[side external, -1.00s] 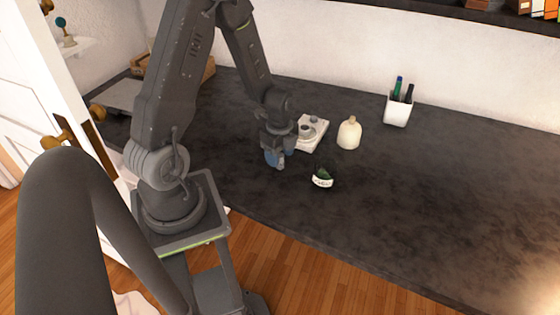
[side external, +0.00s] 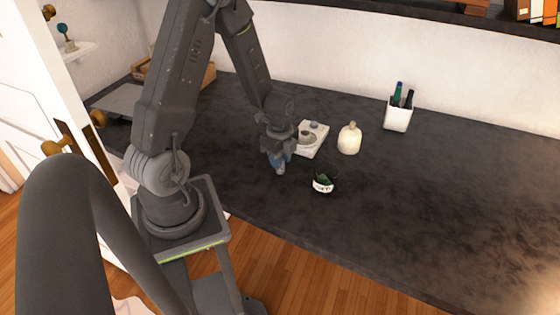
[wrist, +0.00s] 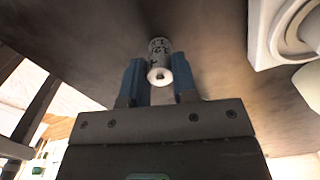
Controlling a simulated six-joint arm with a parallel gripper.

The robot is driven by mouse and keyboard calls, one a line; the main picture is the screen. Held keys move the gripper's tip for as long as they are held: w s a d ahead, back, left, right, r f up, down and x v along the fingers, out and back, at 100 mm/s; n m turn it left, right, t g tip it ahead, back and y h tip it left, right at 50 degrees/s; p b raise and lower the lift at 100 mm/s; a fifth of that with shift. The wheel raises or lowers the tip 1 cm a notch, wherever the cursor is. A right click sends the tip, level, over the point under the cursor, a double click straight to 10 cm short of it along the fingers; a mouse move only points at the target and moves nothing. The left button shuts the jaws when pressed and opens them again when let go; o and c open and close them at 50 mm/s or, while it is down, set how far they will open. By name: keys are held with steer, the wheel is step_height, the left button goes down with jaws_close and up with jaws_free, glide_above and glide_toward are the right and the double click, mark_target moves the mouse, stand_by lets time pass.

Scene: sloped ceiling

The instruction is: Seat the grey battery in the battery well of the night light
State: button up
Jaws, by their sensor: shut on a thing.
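My gripper (side external: 279,160) hangs above the dark worktop, with blue fingers pointing down. In the wrist view its fingers (wrist: 159,76) are shut on the grey battery (wrist: 159,58), a small cylinder with dark print, one end facing the camera. In the side view only a pale tip below the fingers may be the battery. A white block with round grey features (side external: 318,133), which seems to be the night light, lies just behind and right of my gripper, partly hidden by it. In the wrist view its ringed round part (wrist: 292,25) shows at the upper right, apart from the battery.
A cream rounded bottle-like object (side external: 349,139) stands right of the white block. A small dark green item with a white label (side external: 323,183) lies in front. A white pen cup (side external: 397,117) stands at the back. The right side of the worktop is clear.

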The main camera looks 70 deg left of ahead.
steer(key=r, duration=0.4)
steer(key=shift+s+a+r, duration=0.2)
steer(key=shift+s+a, duration=0.05)
steer(key=s+a+r, duration=0.6)
steer(key=s, duration=0.2)
steer(key=w+a+r+m, duration=0.2)
steer(key=w+a+r, duration=0.1)
steer(key=w+a, duration=0.55)
steer(key=w+d+f, duration=0.2)
steer(key=w, duration=0.2)
steer(key=w+d+f, duration=0.2)
steer(key=w, duration=0.2)
steer(key=w+d+f, duration=0.2)
steer(key=w+d, duration=0.1)
steer(key=w, duration=0.1)
steer(key=shift+d+f, duration=0.1)
steer(key=shift+f, duration=2.1)
steer(key=shift+f, duration=0.1)
steer(key=o, duration=0.5)
steer(key=shift+f, duration=0.1)
steer(key=shift+c, duration=0.2)
steer(key=o, duration=0.5)
